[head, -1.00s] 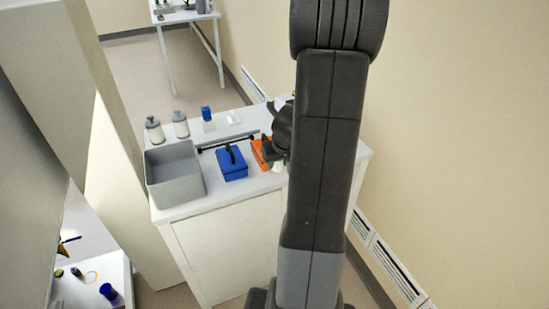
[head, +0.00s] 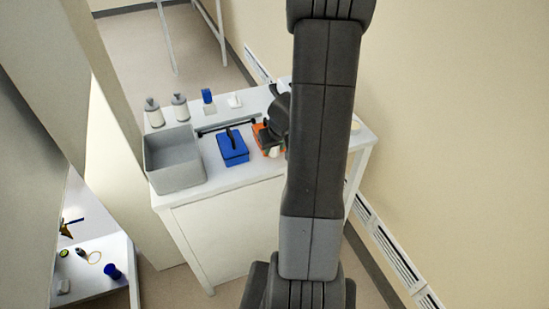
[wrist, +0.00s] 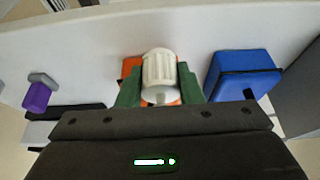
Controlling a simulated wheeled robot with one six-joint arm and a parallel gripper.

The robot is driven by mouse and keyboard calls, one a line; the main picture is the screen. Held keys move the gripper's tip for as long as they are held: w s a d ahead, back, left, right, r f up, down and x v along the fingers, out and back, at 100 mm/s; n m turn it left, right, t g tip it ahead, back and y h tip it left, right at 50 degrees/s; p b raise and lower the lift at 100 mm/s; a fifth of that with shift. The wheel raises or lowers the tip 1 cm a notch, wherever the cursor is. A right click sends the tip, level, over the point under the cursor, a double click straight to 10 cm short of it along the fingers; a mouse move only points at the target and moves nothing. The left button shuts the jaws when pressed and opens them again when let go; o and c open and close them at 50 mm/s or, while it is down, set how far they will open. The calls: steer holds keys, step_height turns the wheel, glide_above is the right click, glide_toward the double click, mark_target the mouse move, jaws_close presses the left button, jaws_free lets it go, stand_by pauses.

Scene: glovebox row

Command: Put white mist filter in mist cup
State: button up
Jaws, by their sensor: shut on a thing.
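The white mist filter (wrist: 158,76), a white ribbed cylinder, is between the two green fingers of my gripper (wrist: 159,92) in the wrist view. My gripper is shut on it. In the head view the white filter (head: 274,152) shows small beside an orange block (head: 262,137), and my arm hides most of the gripper (head: 276,147). I cannot tell for sure which thing is the mist cup; a blue cup (head: 112,271) stands on a low table at the lower left.
The white table (head: 215,188) holds a grey bin (head: 172,160), a blue box with a black handle (head: 232,148), two grey-white bottles (head: 154,112) and a small blue item (head: 207,96). In the wrist view a purple item (wrist: 37,98) lies left. A wall stands right.

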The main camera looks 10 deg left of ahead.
mark_target(275, 155)
steer(key=shift+f+b, duration=1.55)
steer(key=shift+f, duration=0.25)
steer(key=shift+f, duration=0.15)
steer(key=o, duration=1)
steer(key=shift+c, duration=0.2)
